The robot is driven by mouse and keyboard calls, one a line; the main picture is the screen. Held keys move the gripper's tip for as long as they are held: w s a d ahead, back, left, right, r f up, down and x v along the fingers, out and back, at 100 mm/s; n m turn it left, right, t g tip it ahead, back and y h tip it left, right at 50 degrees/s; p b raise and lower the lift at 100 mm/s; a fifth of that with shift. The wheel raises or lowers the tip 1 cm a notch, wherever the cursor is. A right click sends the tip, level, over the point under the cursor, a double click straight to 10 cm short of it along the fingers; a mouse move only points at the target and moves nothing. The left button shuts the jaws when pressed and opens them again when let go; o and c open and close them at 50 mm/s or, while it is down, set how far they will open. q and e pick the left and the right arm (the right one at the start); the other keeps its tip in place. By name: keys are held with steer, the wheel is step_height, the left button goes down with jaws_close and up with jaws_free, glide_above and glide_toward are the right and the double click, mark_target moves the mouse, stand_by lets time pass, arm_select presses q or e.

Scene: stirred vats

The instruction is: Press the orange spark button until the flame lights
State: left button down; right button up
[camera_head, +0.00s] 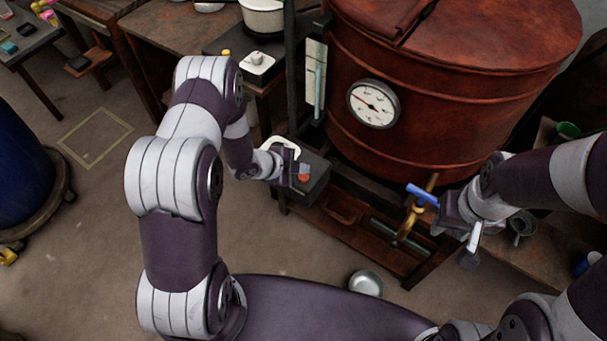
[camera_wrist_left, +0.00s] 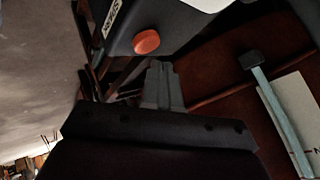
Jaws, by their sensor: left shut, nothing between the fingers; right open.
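The orange spark button (camera_head: 304,177) is on a dark box (camera_head: 314,185) in front of the copper vat. It also shows as a round orange knob in the left wrist view (camera_wrist_left: 146,42), beside a white label. My left gripper (camera_head: 294,169) is at the box, close to the button. Its fingers (camera_wrist_left: 161,82) are shut and empty, with the tips near the button in the left wrist view; I cannot tell whether they touch it. My right gripper (camera_head: 463,238) is open beside the vat's tap. The space under the vat looks dark.
The copper vat (camera_head: 450,115) carries a round dial (camera_head: 373,103). A brass tap with a blue handle (camera_head: 423,194) sticks out low at its front. A metal bowl (camera_head: 366,283) is on the floor. A side table with a white pot (camera_head: 263,18) stands behind my left arm.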

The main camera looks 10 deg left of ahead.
mark_target(301, 178)
arm_select(q)
steer(key=shift+f, duration=0.15)
steer(key=shift+f+b, duration=0.3)
steer(key=shift+f+b, duration=0.35)
steer(key=shift+f, duration=0.1)
stand_by(0.7)
stand_by(0.3)
steer(key=shift+r+p, duration=0.8)
steer(key=shift+r, duration=0.1)
step_height(301, 178, up, 5)
steer(key=p, duration=0.4)
